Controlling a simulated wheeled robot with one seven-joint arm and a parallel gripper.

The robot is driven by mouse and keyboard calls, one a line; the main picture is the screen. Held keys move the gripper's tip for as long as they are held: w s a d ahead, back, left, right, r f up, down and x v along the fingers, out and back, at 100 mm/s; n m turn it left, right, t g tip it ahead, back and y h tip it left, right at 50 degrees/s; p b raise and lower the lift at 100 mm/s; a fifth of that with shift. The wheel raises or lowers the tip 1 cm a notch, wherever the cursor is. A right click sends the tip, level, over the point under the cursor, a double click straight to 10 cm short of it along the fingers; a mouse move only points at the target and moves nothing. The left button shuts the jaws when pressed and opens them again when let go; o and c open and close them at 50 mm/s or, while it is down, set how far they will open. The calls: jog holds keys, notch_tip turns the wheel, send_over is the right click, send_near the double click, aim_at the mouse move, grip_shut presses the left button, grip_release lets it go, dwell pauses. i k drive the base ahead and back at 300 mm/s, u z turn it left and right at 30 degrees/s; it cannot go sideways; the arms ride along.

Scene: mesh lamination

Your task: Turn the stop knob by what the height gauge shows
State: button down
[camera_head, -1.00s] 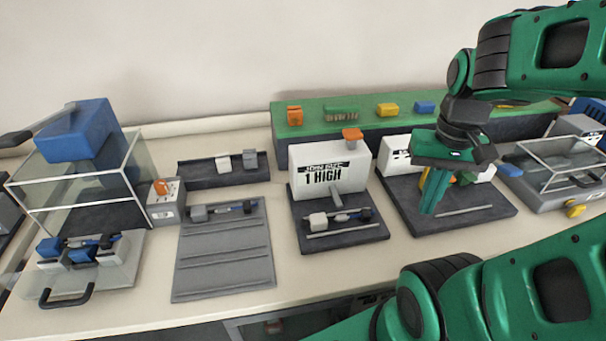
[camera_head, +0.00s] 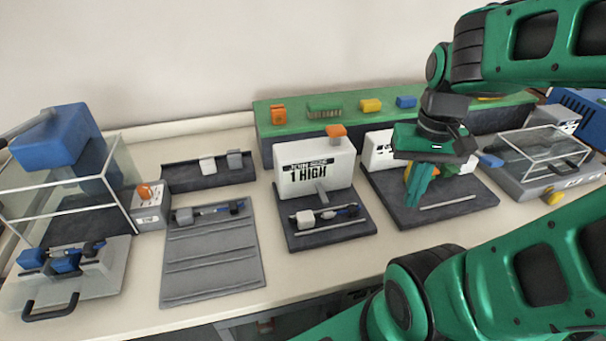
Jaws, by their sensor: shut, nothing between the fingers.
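My gripper (camera_head: 412,204) points down, fingers together and empty, over the dark base (camera_head: 475,205) of the station to the right. That station's white box (camera_head: 378,150) is partly hidden behind my gripper.
A green-topped shelf (camera_head: 437,104) with coloured blocks runs behind. A ridged grey tray (camera_head: 212,265) and a dark rack (camera_head: 179,182) lie left of the gauge. Clear-walled machines stand at far left (camera_head: 115,190) and right (camera_head: 510,145). My forearm covers the front right.

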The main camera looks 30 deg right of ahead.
aim_at(144, 191)
jog(key=z, duration=0.35)
jog(key=k, duration=1.6)
jog(key=u, duration=0.7)
jog(key=i, duration=1.65)
